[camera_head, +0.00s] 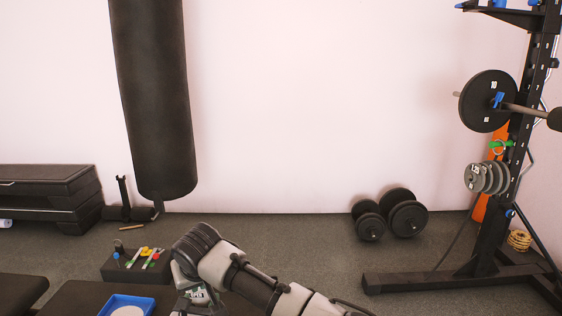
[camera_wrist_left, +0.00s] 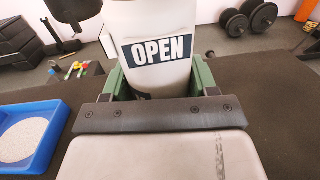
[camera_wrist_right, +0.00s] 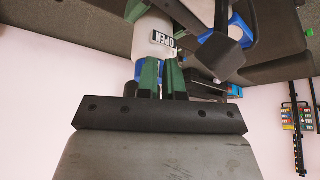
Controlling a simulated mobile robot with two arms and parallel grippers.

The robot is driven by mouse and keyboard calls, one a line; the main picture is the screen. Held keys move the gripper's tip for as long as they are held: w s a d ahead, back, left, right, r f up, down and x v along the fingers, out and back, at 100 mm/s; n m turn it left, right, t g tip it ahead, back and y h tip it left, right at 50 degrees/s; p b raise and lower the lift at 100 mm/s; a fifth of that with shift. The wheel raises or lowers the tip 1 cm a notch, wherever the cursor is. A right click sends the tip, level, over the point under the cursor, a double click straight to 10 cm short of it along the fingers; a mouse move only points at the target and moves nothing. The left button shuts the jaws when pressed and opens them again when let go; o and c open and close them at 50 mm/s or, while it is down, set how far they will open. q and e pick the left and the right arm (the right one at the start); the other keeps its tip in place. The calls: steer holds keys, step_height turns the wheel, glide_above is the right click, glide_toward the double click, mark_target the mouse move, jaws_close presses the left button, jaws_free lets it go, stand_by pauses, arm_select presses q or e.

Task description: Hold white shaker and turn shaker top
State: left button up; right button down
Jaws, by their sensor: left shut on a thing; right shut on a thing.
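The white shaker (camera_wrist_left: 158,18) with a dark OPEN label fills the top of the left wrist view. My left gripper (camera_wrist_left: 155,82) is shut around its body, one green finger on each side. In the right wrist view the picture is turned over, and the shaker (camera_wrist_right: 150,30) shows with its label upside down. My right gripper (camera_wrist_right: 162,80) is shut at a blue part, seemingly the shaker top (camera_wrist_right: 138,70), mostly hidden by the fingers. In the head view my arm hides most of the shaker.
A blue tray (camera_head: 145,301) with a round white item stands left of the shaker. A dark box (camera_head: 115,272) of colourful small items is behind. A punching bag (camera_head: 152,100), dumbbells (camera_head: 406,216) and a weight rack (camera_head: 500,200) are farther back.

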arm_select(q)
steer(key=shift+d+r, duration=0.2)
steer(key=shift+d, duration=0.2)
arm_select(e)
steer(key=shift+s+a+f, duration=0.1)
steer(key=shift+s+f, duration=0.15)
steer(key=shift+f, duration=0.05)
arm_select(q)
steer(key=shift+a+f, duration=0.15)
steer(key=shift+a, duration=0.15)
arm_select(e)
step_height(320, 180, up, 6)
steer(key=shift+r, duration=0.15)
steer(key=shift+s, duration=0.1)
arm_select(q)
steer(key=o, duration=1.3)
steer(key=shift+s+f, duration=0.1)
